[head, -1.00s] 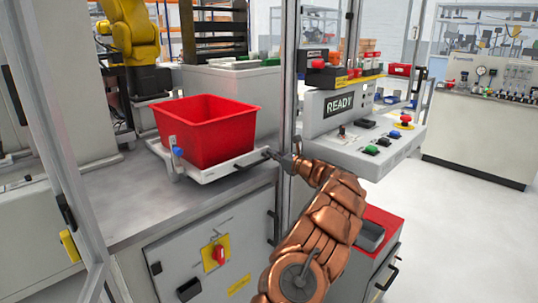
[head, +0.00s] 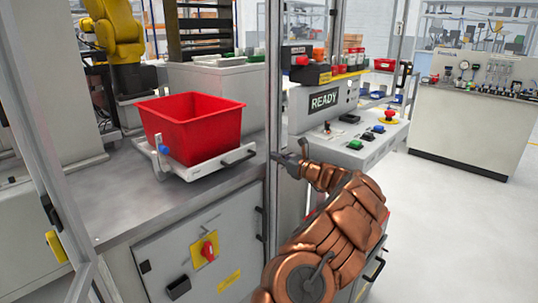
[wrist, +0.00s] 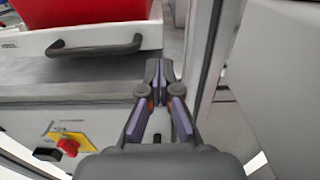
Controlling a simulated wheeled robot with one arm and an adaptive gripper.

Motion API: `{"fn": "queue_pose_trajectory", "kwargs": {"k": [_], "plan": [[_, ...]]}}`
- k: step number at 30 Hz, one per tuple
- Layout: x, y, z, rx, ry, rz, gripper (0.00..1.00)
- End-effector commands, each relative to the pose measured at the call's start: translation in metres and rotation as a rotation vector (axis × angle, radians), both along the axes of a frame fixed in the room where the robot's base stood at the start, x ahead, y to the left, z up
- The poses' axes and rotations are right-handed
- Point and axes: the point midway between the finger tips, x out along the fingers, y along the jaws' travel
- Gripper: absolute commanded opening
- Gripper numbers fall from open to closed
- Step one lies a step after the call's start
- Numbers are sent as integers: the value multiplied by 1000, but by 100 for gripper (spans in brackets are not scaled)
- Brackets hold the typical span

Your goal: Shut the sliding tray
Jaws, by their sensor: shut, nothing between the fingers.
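The sliding tray is a pale, shallow tray (head: 187,176) on the grey machine counter, carrying a red bin (head: 192,130). Its dark bar handle (head: 238,157) faces the cell opening on the right. In the wrist view the tray's white front (wrist: 35,45) and handle (wrist: 97,47) lie at upper left, with the red bin behind. My gripper (head: 275,156) is just right of the handle, apart from it, beside the metal post. In the wrist view my gripper (wrist: 158,68) is shut and empty, its fingertips to the right of the handle.
A metal frame post (head: 273,90) stands close to my gripper. A READY control panel (head: 345,130) with buttons is to the right. A yellow robot arm (head: 118,40) stands behind the bin. Bare counter (head: 125,195) lies in front of the tray.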

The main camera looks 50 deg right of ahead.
Motion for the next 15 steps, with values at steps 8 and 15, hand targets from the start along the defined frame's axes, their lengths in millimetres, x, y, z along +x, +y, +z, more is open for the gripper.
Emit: {"fn": "queue_pose_trajectory", "kwargs": {"k": [8, 15], "plan": [[-42, 1, 0, 0, -1, 0, 0], [-56, 2, 4, 3, 8, 4, 0]]}}
